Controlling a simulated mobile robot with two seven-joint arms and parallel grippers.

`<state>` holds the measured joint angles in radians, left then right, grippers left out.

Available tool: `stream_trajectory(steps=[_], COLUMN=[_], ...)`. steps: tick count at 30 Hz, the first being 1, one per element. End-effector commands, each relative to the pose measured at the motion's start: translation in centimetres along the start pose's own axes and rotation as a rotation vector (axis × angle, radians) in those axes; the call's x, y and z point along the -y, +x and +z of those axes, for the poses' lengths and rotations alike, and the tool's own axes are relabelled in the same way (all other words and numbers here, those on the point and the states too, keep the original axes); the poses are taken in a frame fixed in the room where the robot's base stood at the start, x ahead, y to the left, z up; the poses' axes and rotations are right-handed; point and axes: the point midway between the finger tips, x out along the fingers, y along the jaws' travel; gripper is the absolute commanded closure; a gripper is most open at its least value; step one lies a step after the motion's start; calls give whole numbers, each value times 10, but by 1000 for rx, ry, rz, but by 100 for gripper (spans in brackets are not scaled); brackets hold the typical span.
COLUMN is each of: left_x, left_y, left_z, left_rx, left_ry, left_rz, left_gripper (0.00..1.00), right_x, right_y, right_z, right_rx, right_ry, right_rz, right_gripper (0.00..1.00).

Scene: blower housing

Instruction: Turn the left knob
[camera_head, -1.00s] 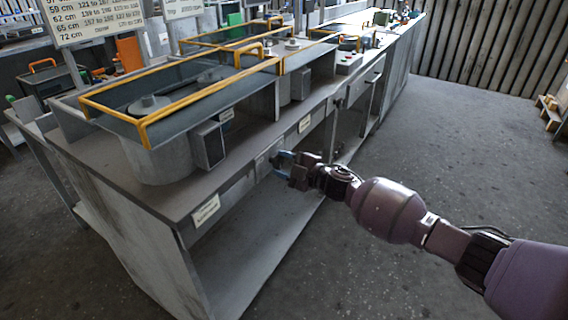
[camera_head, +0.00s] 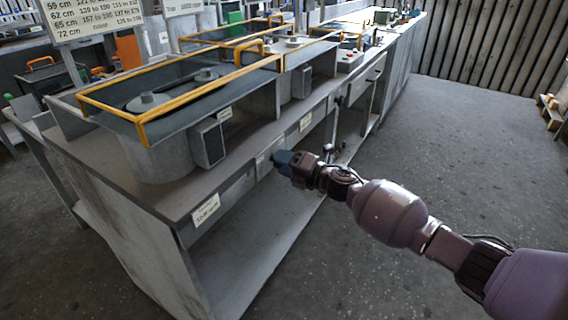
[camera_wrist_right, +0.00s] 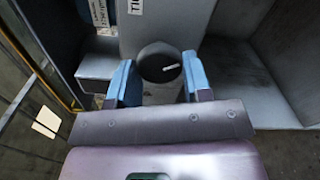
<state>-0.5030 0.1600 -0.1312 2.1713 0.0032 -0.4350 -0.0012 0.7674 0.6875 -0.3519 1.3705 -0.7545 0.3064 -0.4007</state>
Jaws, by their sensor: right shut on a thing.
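The left knob (camera_wrist_right: 158,62) is a round black dial with a short white mark, on the grey front panel of the bench, in the right wrist view. My right gripper (camera_wrist_right: 155,84) has its two blue fingers on either side of the knob, shut on it. In the head view my right gripper (camera_head: 275,159) reaches the front panel of the bench, and its fingers hide the knob there. My left gripper is in neither view.
The long grey bench (camera_head: 120,185) carries blower housings with orange-yellow frames (camera_head: 146,122). A grey box (camera_head: 208,143) sits on the nearest housing. Paper labels (camera_head: 206,209) are on the bench front. The floor (camera_head: 440,170) at the right is open.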

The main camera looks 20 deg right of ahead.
Motion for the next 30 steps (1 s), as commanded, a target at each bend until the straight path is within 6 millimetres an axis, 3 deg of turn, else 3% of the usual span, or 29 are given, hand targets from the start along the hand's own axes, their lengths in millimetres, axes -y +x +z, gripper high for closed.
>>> stream_trajectory(steps=[9, 25, 26, 30], left_x=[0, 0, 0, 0], left_y=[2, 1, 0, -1], left_z=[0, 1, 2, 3], left_rx=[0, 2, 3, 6], left_ry=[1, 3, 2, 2], left_rz=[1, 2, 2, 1], left_gripper=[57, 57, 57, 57], right_x=[2, 1, 1, 1], right_y=[0, 0, 0, 0], right_z=[0, 0, 0, 0], right_rx=[0, 0, 0, 0], right_ry=[-114, -135, -134, -134], right_rz=[-2, -2, -1, -1], right_gripper=[78, 78, 52, 30])
